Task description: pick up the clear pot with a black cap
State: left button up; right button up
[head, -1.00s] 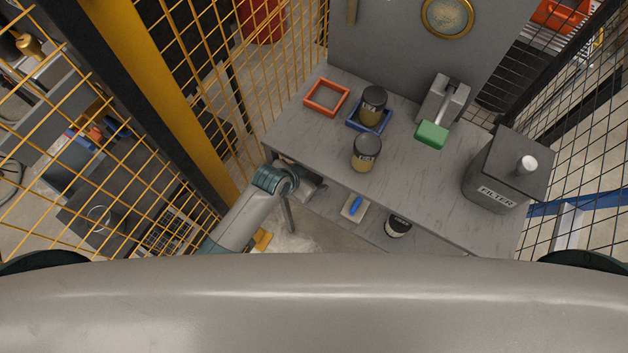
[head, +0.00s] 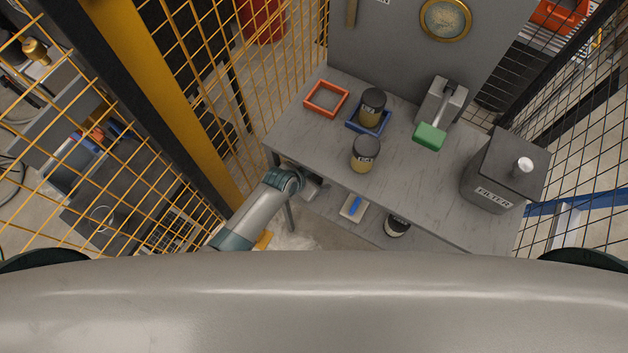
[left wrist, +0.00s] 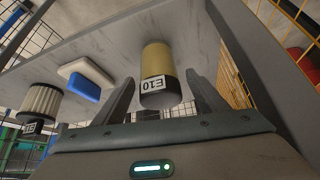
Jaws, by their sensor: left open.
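In the left wrist view, which looks upside down, a yellow pot (left wrist: 158,65) with a dark end and a white label stands between the two open fingers of my left gripper (left wrist: 160,95). The fingers do not visibly touch it. In the head view, my left gripper (head: 314,188) is low at the table's left front, partly under the top; that pot is hidden there. Two clear pots with dark caps and tan contents show on the tabletop: one in front (head: 365,154), one in the blue frame (head: 372,108). My right gripper is out of view.
On the tabletop (head: 300,150) are an orange frame (head: 326,98), a green-handled device (head: 430,135) and a grey filter box (head: 495,180). Yellow mesh fencing (head: 190,60) stands left.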

pick_arm(q)
jog(key=c, duration=1.3)
jog(key=shift+r, duration=0.15)
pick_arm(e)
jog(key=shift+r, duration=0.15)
